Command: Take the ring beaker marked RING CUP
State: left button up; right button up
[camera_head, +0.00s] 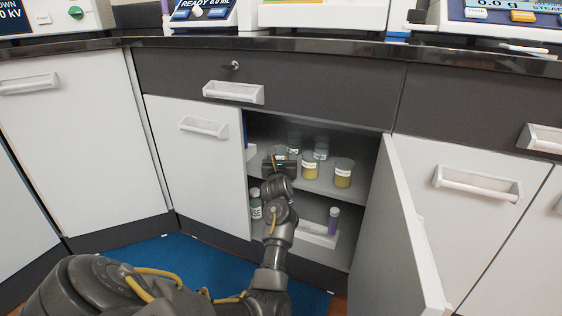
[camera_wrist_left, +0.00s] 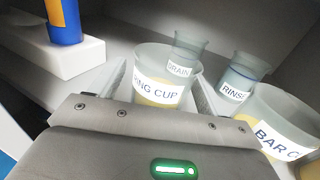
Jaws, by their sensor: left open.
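The ring beaker (camera_wrist_left: 160,75), a clear cup with yellow liquid and a white label whose visible part reads "ING CUP", stands upright on the cabinet's upper shelf. In the left wrist view it is between the two fingers of my left gripper (camera_wrist_left: 158,88), which is open around it. Its lower part is hidden by the gripper body. In the head view my left gripper (camera_head: 280,162) reaches into the open cabinet at shelf height and mostly hides this beaker. I cannot tell whether either finger touches it. My right gripper is not in view.
The DRAIN beaker (camera_wrist_left: 187,50) stands behind, the RINSE beaker (camera_wrist_left: 238,82) to the right, and a BAR-labelled beaker (camera_wrist_left: 282,120) close right. A blue bottle in a white block (camera_wrist_left: 75,58) is left. The open cabinet door (camera_head: 405,230) flanks the opening's right.

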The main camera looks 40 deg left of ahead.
aim_at(280, 156)
pick_arm(q)
jog(key=shift+d, duration=0.1)
jog(key=shift+c, duration=0.2)
jog(key=c, duration=1.1)
jog(key=shift+r+p, duration=0.85)
jog(key=shift+r, duration=0.2)
jog(key=shift+c, duration=0.2)
jog(key=shift+s+d+r+p, duration=0.3)
jog(key=shift+s+d+p, duration=0.25)
jog(key=shift+s+p, duration=0.15)
jog(key=shift+r+p+v, duration=0.25)
jog(key=shift+p+v, duration=0.65)
jog(key=shift+v, duration=0.45)
jog(key=shift+r+p+v, duration=0.2)
jog(key=shift+p+v, duration=0.4)
jog(key=shift+v, duration=0.55)
jog(key=shift+r+p+v, duration=0.2)
jog(key=shift+p+v, duration=0.35)
jog(key=shift+v, duration=0.55)
